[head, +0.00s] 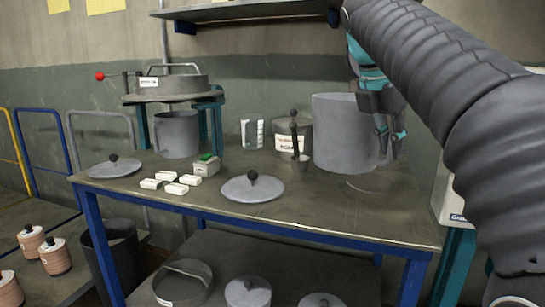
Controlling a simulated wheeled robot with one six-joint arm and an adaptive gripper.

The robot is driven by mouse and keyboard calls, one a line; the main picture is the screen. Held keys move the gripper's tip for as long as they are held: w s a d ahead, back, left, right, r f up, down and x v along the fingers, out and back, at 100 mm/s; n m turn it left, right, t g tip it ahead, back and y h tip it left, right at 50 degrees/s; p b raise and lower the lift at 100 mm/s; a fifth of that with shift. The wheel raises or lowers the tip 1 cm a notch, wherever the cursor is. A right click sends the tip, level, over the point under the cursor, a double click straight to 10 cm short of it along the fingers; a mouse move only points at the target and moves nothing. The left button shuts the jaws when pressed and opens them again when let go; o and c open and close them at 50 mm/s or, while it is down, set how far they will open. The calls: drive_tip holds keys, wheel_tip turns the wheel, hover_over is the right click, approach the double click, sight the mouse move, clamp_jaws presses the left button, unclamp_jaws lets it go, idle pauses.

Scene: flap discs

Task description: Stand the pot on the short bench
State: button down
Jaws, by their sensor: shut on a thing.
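A large grey pot (343,135) is at the right of the blue-legged bench (330,215). I cannot tell for sure which bench is the short one.
Two knobbed lids (252,187) (115,166), several white blocks (177,188), a green-topped box (207,165) and a labelled tub (288,138) are on the bench. A shelf (250,11) hangs above. A teal-legged table (453,262) is at right. The front right bench top is clear.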

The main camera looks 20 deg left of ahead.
drive_tip(key=shift+w+r, duration=0.15)
drive_tip(key=shift+f+b, duration=0.35)
drive_tip(key=shift+f, duration=4.75)
drive_tip(key=c, duration=1.2)
unclamp_jaws()
drive_tip(key=shift+f, duration=0.15)
drive_tip(key=v, duration=1.2)
drive_tip(key=shift+p, duration=0.35)
